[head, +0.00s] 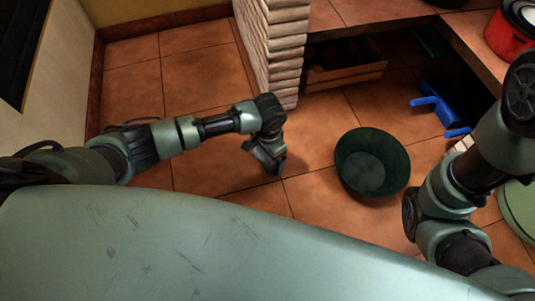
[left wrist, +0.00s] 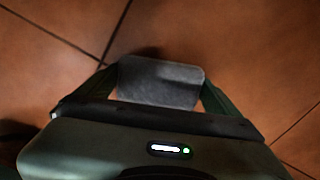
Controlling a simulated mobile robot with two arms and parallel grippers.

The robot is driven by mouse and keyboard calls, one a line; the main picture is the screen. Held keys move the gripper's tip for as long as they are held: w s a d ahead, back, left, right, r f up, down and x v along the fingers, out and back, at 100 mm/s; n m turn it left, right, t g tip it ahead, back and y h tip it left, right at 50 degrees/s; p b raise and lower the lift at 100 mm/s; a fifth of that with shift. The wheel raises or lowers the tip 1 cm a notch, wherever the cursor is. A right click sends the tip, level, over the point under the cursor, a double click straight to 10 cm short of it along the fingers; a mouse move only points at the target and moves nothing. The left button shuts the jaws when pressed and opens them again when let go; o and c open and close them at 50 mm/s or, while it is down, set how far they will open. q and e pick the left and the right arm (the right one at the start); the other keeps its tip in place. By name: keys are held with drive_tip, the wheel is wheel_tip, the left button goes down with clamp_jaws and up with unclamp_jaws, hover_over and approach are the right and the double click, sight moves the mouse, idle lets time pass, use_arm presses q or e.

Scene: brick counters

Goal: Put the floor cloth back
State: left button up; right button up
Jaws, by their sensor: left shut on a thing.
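My left gripper (head: 272,166) is low over the tiled floor, left of the dark green bucket (head: 372,145). In the left wrist view my left gripper (left wrist: 160,85) is shut on a flat grey thing (left wrist: 160,80), which looks like the floor cloth. Whether the cloth touches the floor cannot be told. The head view mostly hides the cloth behind the gripper. The bucket stands upright and looks empty. My right arm comes in at the right, and its gripper is out of view.
A white brick pillar (head: 270,45) stands behind the left gripper. A wooden crate (head: 345,72) and a blue object (head: 440,107) lie under the counter (head: 475,45). A red pot (head: 508,38) stands on the counter. Floor tiles at the left are clear.

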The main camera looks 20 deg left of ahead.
use_arm(q)
drive_tip(key=o, duration=0.9)
drive_tip(key=shift+f, duration=0.25)
drive_tip(key=shift+o, duration=0.2)
